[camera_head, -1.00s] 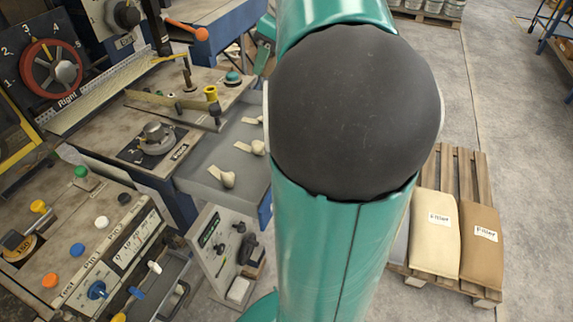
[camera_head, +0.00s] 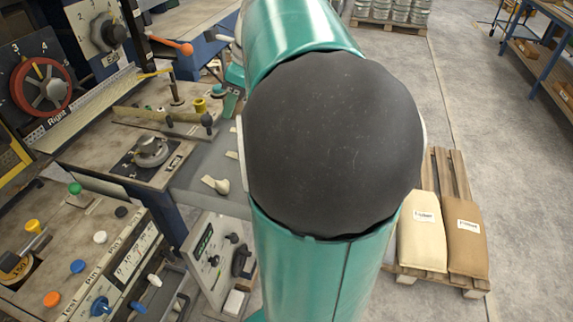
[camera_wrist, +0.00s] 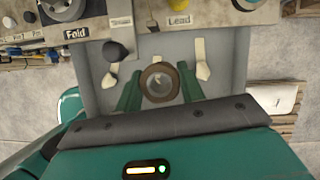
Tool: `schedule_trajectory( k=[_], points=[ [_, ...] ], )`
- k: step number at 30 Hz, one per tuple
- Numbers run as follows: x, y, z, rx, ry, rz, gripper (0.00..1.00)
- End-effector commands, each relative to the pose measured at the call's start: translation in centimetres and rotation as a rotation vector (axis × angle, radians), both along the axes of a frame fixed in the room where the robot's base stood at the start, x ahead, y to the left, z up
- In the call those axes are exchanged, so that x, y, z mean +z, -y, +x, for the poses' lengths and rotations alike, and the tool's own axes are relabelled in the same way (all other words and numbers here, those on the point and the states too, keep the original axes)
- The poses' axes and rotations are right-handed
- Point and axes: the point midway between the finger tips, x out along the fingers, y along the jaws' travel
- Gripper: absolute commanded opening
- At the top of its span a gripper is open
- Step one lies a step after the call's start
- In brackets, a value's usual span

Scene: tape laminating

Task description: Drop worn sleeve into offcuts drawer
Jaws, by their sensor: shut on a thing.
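The worn sleeve (camera_wrist: 146,82) is a brown ring with a dark inner edge, seen nearly end-on in the wrist view. My gripper (camera_wrist: 160,86) is shut on it, a green finger on each side. The sleeve shows over the offcuts drawer (camera_wrist: 232,72), a pulled-out grey tray. Its height above the tray floor is hard to tell. Pale offcuts (camera_wrist: 202,58) lie in the tray on both sides of the sleeve. In the head view the drawer (camera_head: 208,158) is partly hidden by my arm, and my gripper and the sleeve are hidden.
The worn bench (camera_head: 100,150) with knobs and levers stands at left. A black-handled knob (camera_wrist: 114,51) shows near the drawer's left part. A grey control panel (camera_head: 213,262) stands below the drawer in the head view. Filler sacks (camera_head: 421,235) lie on a pallet at right.

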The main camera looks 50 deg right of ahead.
Motion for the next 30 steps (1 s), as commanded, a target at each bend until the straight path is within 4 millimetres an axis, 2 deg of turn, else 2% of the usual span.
schedule_trajectory(
  k=[6, 14, 15, 18, 26, 30],
  points=[
    [-1.4, -0.2, 0.1, 0.001, 0.001, 0.000, 0.15],
    [-1.5, -0.4, 0.1, 0.001, 0.002, -0.001, 0.15],
    [-1.5, -0.4, 0.1, 0.001, 0.001, -0.001, 0.45],
    [-1.5, -0.4, 0.1, 0.001, 0.000, 0.000, 0.64],
    [-1.5, -0.4, 0.1, 0.001, 0.000, 0.000, 0.64],
    [-0.8, -0.3, -0.1, 0.001, 0.001, -0.001, 0.64]
  ],
)
